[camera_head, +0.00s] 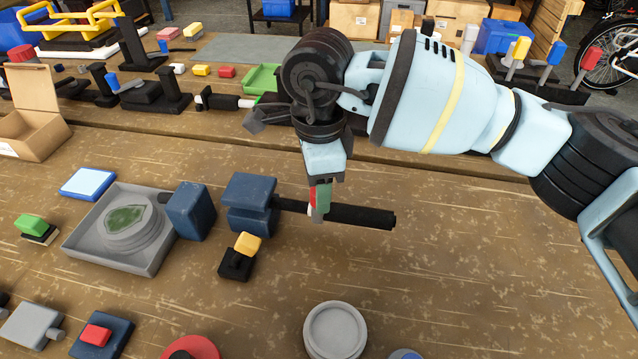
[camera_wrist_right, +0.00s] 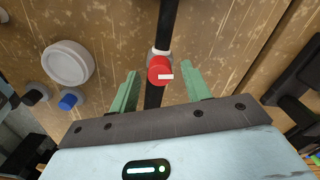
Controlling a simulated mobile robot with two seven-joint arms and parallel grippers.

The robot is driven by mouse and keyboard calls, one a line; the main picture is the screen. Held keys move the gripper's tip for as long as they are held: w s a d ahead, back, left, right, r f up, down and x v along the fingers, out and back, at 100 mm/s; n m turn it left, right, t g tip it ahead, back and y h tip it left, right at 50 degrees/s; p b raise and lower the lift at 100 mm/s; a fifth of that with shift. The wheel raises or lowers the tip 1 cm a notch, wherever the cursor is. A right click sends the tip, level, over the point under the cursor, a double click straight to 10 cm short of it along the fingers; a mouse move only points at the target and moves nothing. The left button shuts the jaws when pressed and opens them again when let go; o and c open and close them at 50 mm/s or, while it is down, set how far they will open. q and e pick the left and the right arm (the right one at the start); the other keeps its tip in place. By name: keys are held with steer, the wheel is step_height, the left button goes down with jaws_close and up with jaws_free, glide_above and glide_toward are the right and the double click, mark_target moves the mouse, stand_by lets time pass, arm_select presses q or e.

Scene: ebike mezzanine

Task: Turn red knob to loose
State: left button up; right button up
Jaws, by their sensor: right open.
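The red knob (camera_wrist_right: 160,68) has a white mark on its face and a pale collar, and stands at a black bar in the right wrist view. In the head view only a sliver of red (camera_head: 312,196) shows beside my fingers. The black bar (camera_head: 362,216) runs right from a dark blue block (camera_head: 249,190). My right gripper (camera_head: 320,205) points down over the bar. Its green fingers (camera_wrist_right: 160,88) are open, one on each side of the knob, with visible gaps in the wrist view. My left gripper is in neither view.
A grey tray (camera_head: 75,246) with a round part sits left of the blue blocks. A yellow-topped switch (camera_head: 247,243) stands just before them. A round grey knob (camera_head: 335,331) and a red disc (camera_head: 192,349) are at the front. The table on the right is clear.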

step_height(320, 180, up, 7)
steer(key=shift+r, duration=0.1)
stand_by(0.3)
stand_by(0.4)
